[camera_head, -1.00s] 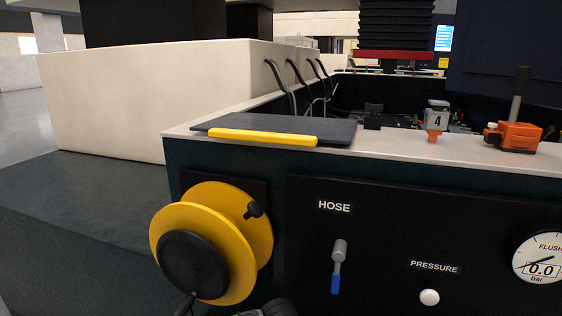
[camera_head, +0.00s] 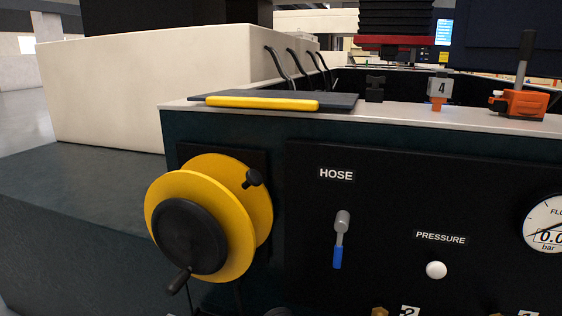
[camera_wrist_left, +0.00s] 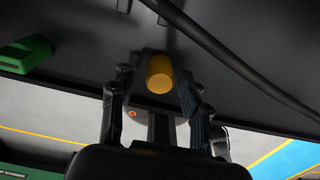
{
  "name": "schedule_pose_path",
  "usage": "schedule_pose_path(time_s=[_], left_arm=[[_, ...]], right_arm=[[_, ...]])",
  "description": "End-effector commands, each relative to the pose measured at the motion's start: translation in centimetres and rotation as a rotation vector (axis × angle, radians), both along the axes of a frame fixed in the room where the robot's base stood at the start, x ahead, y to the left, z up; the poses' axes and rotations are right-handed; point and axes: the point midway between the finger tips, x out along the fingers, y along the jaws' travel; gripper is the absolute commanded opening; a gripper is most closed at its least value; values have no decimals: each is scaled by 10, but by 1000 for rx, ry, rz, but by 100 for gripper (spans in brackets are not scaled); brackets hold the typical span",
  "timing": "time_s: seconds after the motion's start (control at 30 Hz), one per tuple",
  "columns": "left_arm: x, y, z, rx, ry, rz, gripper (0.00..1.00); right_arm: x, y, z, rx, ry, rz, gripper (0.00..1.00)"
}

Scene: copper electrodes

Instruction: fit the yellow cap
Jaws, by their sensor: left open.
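In the left wrist view a short yellow cylinder (camera_wrist_left: 160,75), which looks like the yellow cap, shows its round end against a dark surface. My left gripper (camera_wrist_left: 156,92) is open, with one black finger on each side of the cylinder. I cannot tell whether the fingers touch it, or what it is mounted on or rests against. In the head view I cannot make out the cap or my left gripper clearly. My right gripper is in neither view.
A yellow hose reel (camera_head: 232,215) stands left of a black panel with a HOSE lever (camera_head: 340,240), a PRESSURE button (camera_head: 436,270) and a gauge (camera_head: 545,225). In the wrist view, a dark hose or cable (camera_wrist_left: 240,65) crosses at upper right; a green part (camera_wrist_left: 25,55) is at left.

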Motion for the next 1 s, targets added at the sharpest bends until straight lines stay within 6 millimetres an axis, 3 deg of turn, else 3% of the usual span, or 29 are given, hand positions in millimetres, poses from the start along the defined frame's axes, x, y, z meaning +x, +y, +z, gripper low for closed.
schedule_pose_path(time_s=[0.03,0.27,0.63,1.0], left_arm=[[0,0,0,0,0,0,46],[0,0,0,0,0,0,0],[0,0,3,0,0,0,0],[0,0,32,0,0,0,0]], right_arm=[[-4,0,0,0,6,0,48],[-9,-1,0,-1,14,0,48],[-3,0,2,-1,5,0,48],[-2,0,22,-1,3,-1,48]])
